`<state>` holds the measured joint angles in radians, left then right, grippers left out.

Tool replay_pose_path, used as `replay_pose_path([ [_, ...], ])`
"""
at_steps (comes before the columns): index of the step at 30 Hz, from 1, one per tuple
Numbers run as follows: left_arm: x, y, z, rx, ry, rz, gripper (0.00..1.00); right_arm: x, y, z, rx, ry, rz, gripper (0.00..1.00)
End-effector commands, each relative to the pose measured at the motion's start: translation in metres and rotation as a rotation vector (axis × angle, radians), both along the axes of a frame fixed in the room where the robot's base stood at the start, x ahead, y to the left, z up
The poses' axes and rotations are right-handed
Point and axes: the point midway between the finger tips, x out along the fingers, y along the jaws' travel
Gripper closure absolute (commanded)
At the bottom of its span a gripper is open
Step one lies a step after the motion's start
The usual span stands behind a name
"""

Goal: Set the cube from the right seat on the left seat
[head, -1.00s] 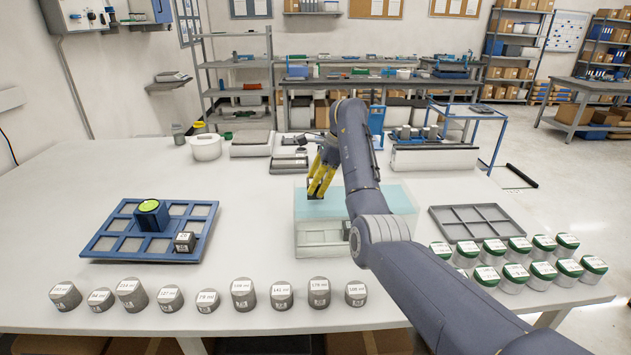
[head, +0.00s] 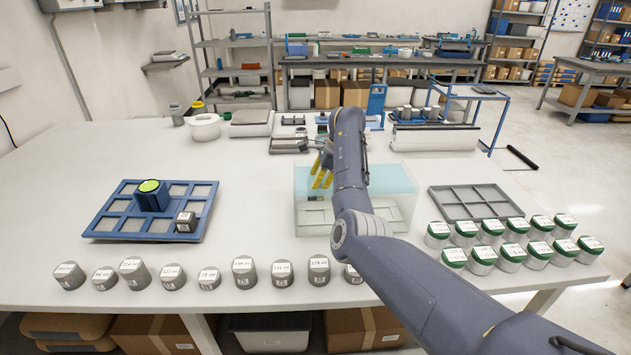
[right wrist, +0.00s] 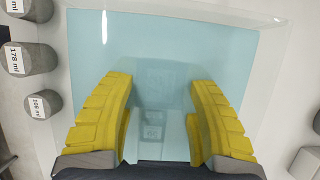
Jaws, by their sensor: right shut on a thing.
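A clear tank (head: 402,214) of bluish water stands mid-table, with a pale left seat (head: 312,217) on its floor. My right gripper (head: 322,180), with yellow fingers, reaches down into the tank. In the right wrist view its fingers (right wrist: 158,130) are shut on the cube (right wrist: 153,118), which shows faintly through the water with a small label. The cube cannot be made out in the head view. My left gripper is in neither view.
Several grey labelled cylinders (head: 132,272) line the front edge. A grey tray (head: 478,187) and several green-lidded jars (head: 510,257) stand at right.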

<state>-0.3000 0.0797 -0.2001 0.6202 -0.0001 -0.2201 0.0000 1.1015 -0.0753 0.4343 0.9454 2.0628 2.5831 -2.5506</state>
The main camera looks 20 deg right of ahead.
Motion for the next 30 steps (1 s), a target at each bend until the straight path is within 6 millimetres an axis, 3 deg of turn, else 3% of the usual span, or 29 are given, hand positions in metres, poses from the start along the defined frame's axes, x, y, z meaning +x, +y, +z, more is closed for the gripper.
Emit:
replay_pose_path([
  [21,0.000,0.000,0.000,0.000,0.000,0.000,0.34,0.000,0.000,-0.058,0.000,0.000,-0.001,0.98],
  [30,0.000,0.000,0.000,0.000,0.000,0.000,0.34,0.000,0.000,-0.072,0.001,-0.001,-0.001,0.98],
])
